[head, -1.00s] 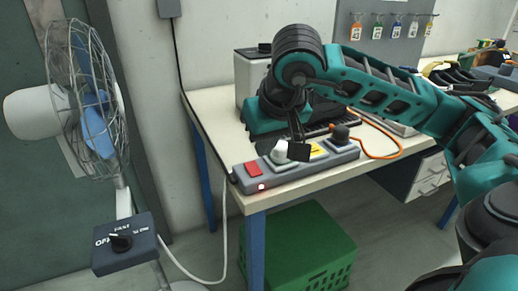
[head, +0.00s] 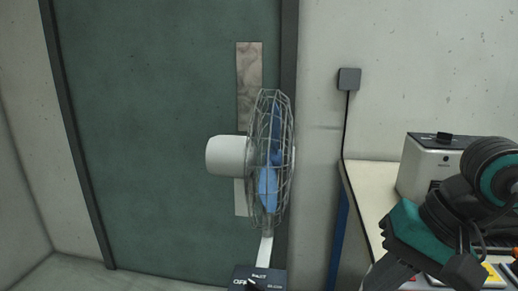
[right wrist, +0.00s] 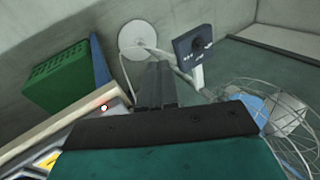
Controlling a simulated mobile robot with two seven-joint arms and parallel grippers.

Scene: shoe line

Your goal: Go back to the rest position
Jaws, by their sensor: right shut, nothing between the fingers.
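My right gripper (head: 388,274) is at the lower right of the head view, over the left end of the workbench. Its teal body tilts down to the left, and the lower edge of the picture cuts off the fingertips. In the right wrist view my right gripper (right wrist: 157,72) shows its dark fingers shut together with nothing between them. They point toward the floor and the round white fan base. My left gripper is not in view.
The workbench (head: 367,190) carries a white box-shaped device (head: 425,165). A standing fan (head: 228,155) with a control box (head: 258,275) is in front of a green door (head: 160,130). A green crate (right wrist: 55,80) is on the floor below the bench.

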